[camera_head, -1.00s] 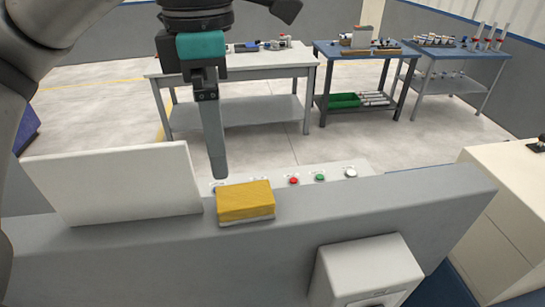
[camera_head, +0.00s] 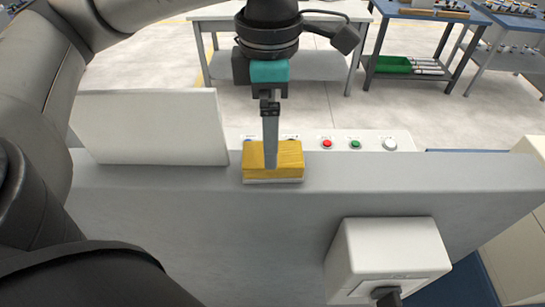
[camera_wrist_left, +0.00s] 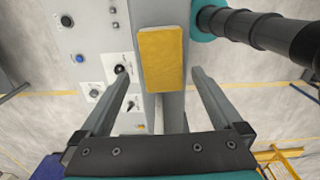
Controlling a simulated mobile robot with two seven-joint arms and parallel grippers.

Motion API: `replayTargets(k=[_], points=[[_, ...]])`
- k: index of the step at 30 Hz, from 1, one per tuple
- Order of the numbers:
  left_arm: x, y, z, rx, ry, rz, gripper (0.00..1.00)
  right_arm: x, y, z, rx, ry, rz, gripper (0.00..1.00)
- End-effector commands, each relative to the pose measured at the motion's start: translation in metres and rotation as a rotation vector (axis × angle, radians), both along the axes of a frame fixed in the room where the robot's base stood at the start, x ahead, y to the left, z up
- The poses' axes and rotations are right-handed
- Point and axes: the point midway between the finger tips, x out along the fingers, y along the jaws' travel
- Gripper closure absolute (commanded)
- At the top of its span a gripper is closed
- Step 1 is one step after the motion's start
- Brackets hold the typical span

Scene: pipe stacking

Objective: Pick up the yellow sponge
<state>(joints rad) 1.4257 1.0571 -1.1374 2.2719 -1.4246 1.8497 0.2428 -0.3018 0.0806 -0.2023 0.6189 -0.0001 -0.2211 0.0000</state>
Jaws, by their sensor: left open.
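The yellow sponge (camera_head: 288,158) has a whitish bottom layer and lies flat on top of a grey ledge (camera_head: 180,200). It also shows in the left wrist view (camera_wrist_left: 162,58). My left gripper (camera_head: 270,164) points down at the sponge, and its near finger covers part of it in the head view. In the left wrist view the open fingers (camera_wrist_left: 161,72) lie to either side of the sponge, with a gap at each side. The head view does not show clearly how high the fingertips are. My right gripper is not in view.
A white upright panel (camera_head: 150,125) stands on the ledge left of the sponge. A button panel (camera_head: 375,142) with red, green and white buttons lies behind and to the right. A white box (camera_head: 385,255) sticks out from the ledge's front. Tables stand farther back.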

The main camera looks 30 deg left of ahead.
Motion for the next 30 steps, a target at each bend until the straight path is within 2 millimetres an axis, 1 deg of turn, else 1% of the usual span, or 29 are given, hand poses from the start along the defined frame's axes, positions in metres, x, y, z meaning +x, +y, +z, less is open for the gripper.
replayTargets(k=[4,9,13,16,22,30], points=[[-0.001,-0.001,-0.010,0.001,0.003,-0.001,0.00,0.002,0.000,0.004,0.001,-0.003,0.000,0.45],[-0.003,-0.005,-0.032,0.002,0.005,-0.001,0.00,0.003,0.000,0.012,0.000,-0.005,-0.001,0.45],[-0.003,-0.005,-0.048,0.001,0.003,0.000,0.00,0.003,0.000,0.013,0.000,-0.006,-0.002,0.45],[-0.003,-0.005,-0.053,0.000,0.001,-0.001,0.00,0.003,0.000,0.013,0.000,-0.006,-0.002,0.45],[-0.002,-0.005,-0.054,0.001,0.001,-0.001,0.00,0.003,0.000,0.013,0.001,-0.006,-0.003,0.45],[-0.002,-0.005,-0.053,0.001,0.001,0.000,0.30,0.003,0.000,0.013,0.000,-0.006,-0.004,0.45]])
